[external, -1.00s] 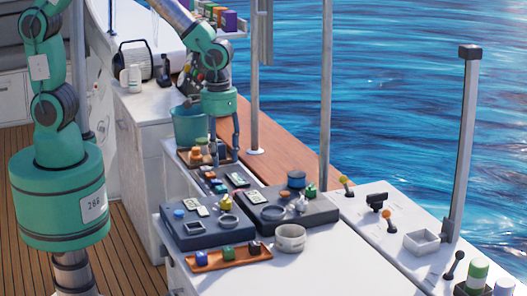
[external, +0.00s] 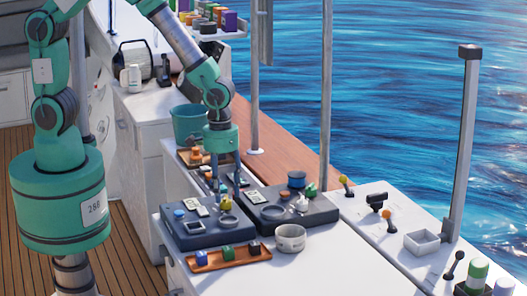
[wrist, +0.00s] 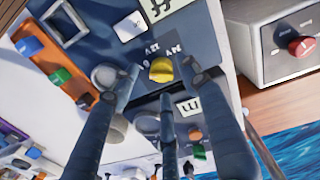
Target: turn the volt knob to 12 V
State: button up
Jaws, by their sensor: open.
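A yellow knob (wrist: 161,69) sits on a dark panel (wrist: 205,42) in the wrist view. Small white markings beside it include what look like V labels, upside down; I cannot read them surely. My gripper (wrist: 163,84) is open, its fingers spread around the view of the knob. The fingertips do not visibly press on it, and I cannot tell their height above it.
An orange tray (external: 233,263) with small coloured blocks lies in front of the panels. A white round pot (external: 290,238) stands to its right. A teal bucket (external: 187,124) stands behind my gripper. A grey box with a red knob (wrist: 301,46) shows at right in the wrist view.

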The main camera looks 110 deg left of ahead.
aim_at(226, 202)
jog(key=shift+f, duration=1.45)
jog(key=c, duration=1.1)
